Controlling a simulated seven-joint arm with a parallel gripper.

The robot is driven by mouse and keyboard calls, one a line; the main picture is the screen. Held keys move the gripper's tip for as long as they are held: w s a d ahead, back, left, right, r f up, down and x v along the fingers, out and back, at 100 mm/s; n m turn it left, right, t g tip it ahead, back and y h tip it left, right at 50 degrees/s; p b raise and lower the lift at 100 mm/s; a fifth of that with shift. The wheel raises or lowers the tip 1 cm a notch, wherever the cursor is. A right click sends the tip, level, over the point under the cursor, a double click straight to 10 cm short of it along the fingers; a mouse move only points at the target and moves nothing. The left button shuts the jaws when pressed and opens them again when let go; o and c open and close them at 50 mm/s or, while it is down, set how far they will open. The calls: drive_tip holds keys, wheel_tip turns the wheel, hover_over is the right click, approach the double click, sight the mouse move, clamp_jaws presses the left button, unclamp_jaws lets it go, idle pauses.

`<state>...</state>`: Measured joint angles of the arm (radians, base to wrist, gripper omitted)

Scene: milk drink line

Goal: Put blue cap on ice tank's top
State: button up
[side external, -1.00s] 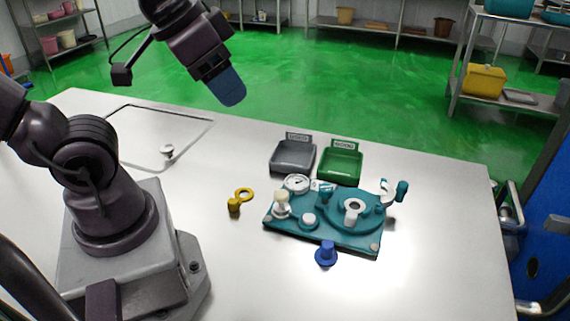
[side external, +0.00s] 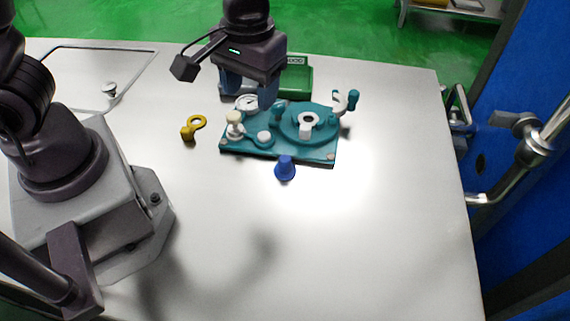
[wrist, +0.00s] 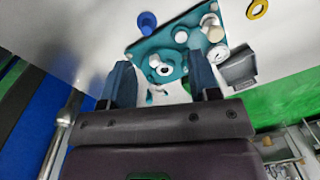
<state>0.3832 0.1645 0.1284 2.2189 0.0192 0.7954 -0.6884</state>
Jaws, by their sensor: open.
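The blue cap (side external: 285,168) stands on the table just in front of the teal station's front edge, apart from it. It also shows in the wrist view (wrist: 147,22). The teal station (side external: 240,150) carries a round teal part (side external: 285,127) with a pale ring and opening in its middle; I take this as the ice tank, though no label shows. My gripper (side external: 250,98) is open and empty, pointing down above the back left of the station. In the wrist view its blue fingers (wrist: 160,62) stand wide apart, with the round part between and beyond them.
A dial gauge (side external: 247,103), a cream knob (side external: 234,124) and a white button (side external: 264,138) sit on the station's left. A handle (side external: 352,100) rises at its right. A yellow ring piece (side external: 190,131) lies left. The front table is clear.

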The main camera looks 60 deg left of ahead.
sight(285, 158)
drive_tip(key=w+d+f+n, duration=0.2)
drive_tip(key=w+f+n, duration=0.45)
drive_tip(key=n, duration=0.65)
drive_tip(key=shift+y, duration=0.4)
drive_tip(key=f, duration=0.4)
drive_tip(key=a+f, duration=0.1)
drive_tip(key=f, duration=0.8)
drive_tip(key=shift+s+a+f, duration=0.1)
drive_tip(key=shift+s+a, duration=0.05)
drive_tip(key=shift+s, duration=0.1)
clamp_jaws()
